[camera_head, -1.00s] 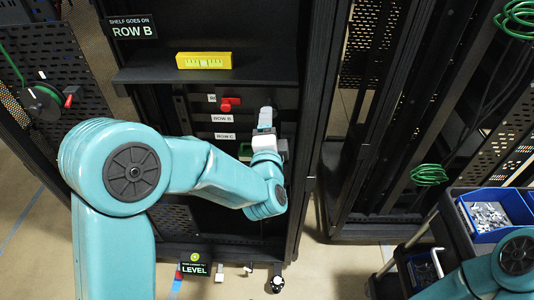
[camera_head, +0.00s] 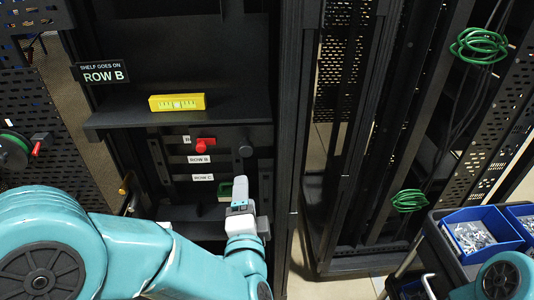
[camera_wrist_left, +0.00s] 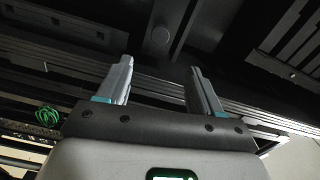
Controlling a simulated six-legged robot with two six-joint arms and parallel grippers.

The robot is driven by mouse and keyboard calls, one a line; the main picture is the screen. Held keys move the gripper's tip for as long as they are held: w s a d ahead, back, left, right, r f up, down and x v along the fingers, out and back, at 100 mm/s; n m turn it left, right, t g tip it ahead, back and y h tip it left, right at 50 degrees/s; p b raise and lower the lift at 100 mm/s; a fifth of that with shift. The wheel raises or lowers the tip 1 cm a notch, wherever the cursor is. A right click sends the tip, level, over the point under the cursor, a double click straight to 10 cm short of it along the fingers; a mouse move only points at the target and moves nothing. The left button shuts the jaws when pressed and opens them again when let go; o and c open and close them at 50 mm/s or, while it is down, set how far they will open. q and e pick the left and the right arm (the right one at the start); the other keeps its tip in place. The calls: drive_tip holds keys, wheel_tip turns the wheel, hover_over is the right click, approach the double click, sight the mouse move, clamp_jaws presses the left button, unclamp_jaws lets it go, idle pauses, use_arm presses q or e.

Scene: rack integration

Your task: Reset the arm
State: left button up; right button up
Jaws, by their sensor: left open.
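My left arm reaches in from the lower left of the head view, and its left gripper (camera_head: 240,190) is in front of the rack's row labels. In the left wrist view the two fingers of the left gripper (camera_wrist_left: 158,88) stand wide apart with nothing between them. The black rack (camera_head: 292,140) is behind it, with a dark round knob (camera_head: 245,148) above the gripper. In the head view, a teal part of my other arm shows at the lower right. My right gripper is out of view.
A yellow level (camera_head: 177,102) lies on the rack shelf (camera_head: 235,107). A red knob (camera_head: 205,144) sits below it. Blue bins (camera_head: 482,232) of metal parts stand on a cart at the right. Green cable coils (camera_head: 478,46) hang on the right rack.

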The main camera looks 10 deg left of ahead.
use_arm(q)
drive_tip(key=a+f+g, duration=0.3)
drive_tip(key=a+f, duration=0.1)
drive_tip(key=f, duration=0.5)
drive_tip(key=a+f+g, duration=0.2)
drive_tip(key=a+f, duration=0.3)
drive_tip(key=f, duration=0.4)
drive_tip(key=s+d+f+n+g+h, duration=0.1)
drive_tip(key=s+f+n+g+h, duration=0.15)
drive_tip(key=f, duration=0.45)
drive_tip(key=s+d+f+n+g+h, duration=0.1)
drive_tip(key=s+d+f+g, duration=0.15)
drive_tip(key=f, duration=0.35)
drive_tip(key=s+d+f+n+g+h, duration=0.2)
drive_tip(key=s+d+f+n+g, duration=0.1)
drive_tip(key=s, duration=0.4)
drive_tip(key=s+d+f+n+g+h, duration=0.3)
drive_tip(key=s+d+n+g, duration=0.1)
drive_tip(key=s+n, duration=0.4)
drive_tip(key=shift+d+f, duration=0.4)
drive_tip(key=shift+d, duration=0.05)
drive_tip(key=shift+n+h, duration=0.25)
